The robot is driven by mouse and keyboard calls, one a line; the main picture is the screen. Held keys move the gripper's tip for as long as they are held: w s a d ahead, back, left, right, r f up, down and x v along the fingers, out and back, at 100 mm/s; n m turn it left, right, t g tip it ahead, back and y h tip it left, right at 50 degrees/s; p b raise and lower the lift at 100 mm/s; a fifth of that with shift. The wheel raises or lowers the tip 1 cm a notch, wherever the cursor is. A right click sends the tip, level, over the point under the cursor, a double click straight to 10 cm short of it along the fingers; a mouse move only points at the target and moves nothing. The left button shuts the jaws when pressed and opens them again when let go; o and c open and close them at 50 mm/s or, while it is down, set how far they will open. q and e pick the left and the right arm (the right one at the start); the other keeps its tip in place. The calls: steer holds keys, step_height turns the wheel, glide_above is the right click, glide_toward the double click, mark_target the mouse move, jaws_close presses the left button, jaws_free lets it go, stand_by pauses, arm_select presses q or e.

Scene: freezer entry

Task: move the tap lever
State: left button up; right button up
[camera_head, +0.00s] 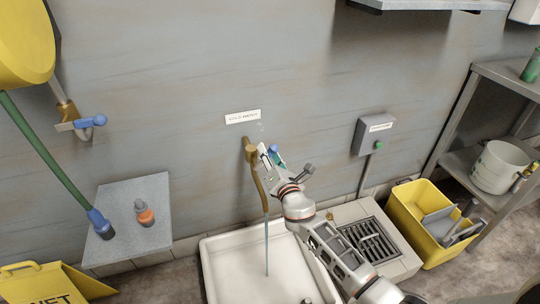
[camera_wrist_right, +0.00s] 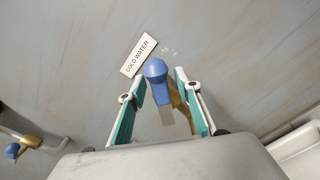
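The brass tap (camera_head: 250,158) sticks out from the wall above the sink under a "COLD WATER" label. A thin stream runs down from it into the white sink (camera_head: 213,262). Its lever ends in a blue knob (camera_wrist_right: 155,69), which also shows in the head view (camera_head: 273,149), partly covered by my gripper. My right gripper (camera_head: 272,157) is at the lever. In the right wrist view its two green-padded fingers (camera_wrist_right: 160,82) are apart, one on each side of the knob, with a gap at the right; contact on the left is unclear. My left gripper is out of view.
A second wall tap (camera_head: 75,124) with a blue handle and a green hose (camera_head: 45,152) are at the left. A grey switch box (camera_head: 374,136) is on the wall at the right. A yellow bucket (camera_head: 412,238) and a metal shelf (camera_head: 455,160) stand further right.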

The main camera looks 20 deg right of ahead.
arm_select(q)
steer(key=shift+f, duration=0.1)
arm_select(e)
steer(key=s, duration=1.2)
steer(key=shift+d, duration=0.2)
arm_select(q)
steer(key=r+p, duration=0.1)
steer(key=p, duration=0.1)
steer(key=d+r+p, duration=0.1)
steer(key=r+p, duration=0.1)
steer(key=p, duration=0.1)
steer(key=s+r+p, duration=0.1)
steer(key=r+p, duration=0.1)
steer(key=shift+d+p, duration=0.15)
steer(key=shift+p, duration=0.15)
arm_select(e)
steer(key=s+f+m+g+y, duration=0.1)
steer(key=s+f+m+g, duration=0.2)
steer(key=s+m, duration=0.9)
steer(key=s+f+m+g+y, duration=0.1)
steer(key=s+f+m+g, duration=0.3)
steer(key=s+f+m, duration=0.6)
steer(key=s+m, duration=0.2)
steer(key=s, duration=0.7)
steer(key=shift+s+f, duration=0.2)
steer(key=shift+s, duration=0.15)
